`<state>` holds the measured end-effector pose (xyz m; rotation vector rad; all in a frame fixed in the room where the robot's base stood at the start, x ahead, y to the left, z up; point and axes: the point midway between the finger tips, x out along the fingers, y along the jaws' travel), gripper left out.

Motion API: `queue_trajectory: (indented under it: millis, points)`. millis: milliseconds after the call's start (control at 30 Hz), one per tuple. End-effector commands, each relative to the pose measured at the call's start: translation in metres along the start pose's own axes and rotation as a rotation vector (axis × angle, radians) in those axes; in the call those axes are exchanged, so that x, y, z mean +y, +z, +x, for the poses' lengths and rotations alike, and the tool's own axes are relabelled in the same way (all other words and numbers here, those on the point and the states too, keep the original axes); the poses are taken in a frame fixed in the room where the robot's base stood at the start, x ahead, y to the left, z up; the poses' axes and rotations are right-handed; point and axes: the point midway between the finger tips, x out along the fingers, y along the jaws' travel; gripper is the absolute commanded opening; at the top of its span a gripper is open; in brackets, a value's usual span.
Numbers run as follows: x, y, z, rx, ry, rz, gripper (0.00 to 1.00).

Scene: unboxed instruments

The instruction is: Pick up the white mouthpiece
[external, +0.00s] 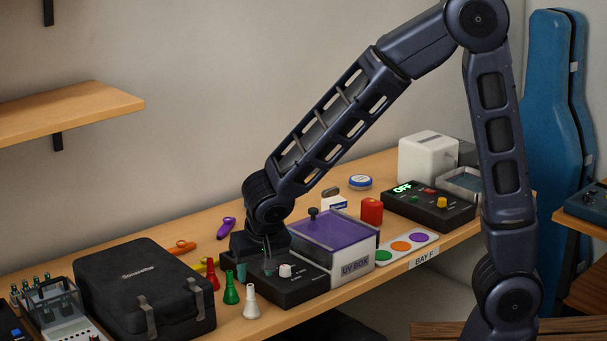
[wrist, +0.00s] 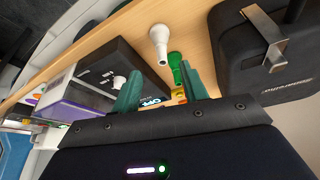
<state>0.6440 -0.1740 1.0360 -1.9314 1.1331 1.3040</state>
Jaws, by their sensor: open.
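The white mouthpiece (external: 251,303) stands upright on the wooden bench near its front edge, at the end of a row with a green mouthpiece (external: 231,290) and a red mouthpiece (external: 209,275). In the wrist view the white mouthpiece (wrist: 159,43) shows beyond the fingertips, with the green mouthpiece (wrist: 175,66) nearer and to its right. My gripper (external: 255,269) is low over the bench, behind the white mouthpiece in the external view. In the wrist view my gripper (wrist: 162,84) has its green fingers spread and nothing held between them.
A black control box (external: 290,287) with a white knob is close to the right of the mouthpieces, joined by the UV box (external: 355,266). A black hard case (external: 150,290) stands to their left. Orange and purple clips (external: 226,228) lie behind. The bench front edge is close.

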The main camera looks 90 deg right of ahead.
Motion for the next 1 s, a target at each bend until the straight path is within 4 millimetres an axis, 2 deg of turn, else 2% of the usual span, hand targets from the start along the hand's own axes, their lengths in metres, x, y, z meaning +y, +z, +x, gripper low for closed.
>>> queue_trajectory:
  millis: [200, 533, 800, 1000]
  points:
    - [0.0, 0.0, 0.03, -0.001, 0.002, -0.001, 0.44]
    - [0.0, -0.001, 0.049, -0.001, 0.002, -0.001, 0.44]
    - [-0.003, -0.003, 0.081, -0.002, 0.002, -0.001, 0.44]
    - [-0.003, -0.004, 0.093, -0.001, 0.0, -0.001, 0.44]
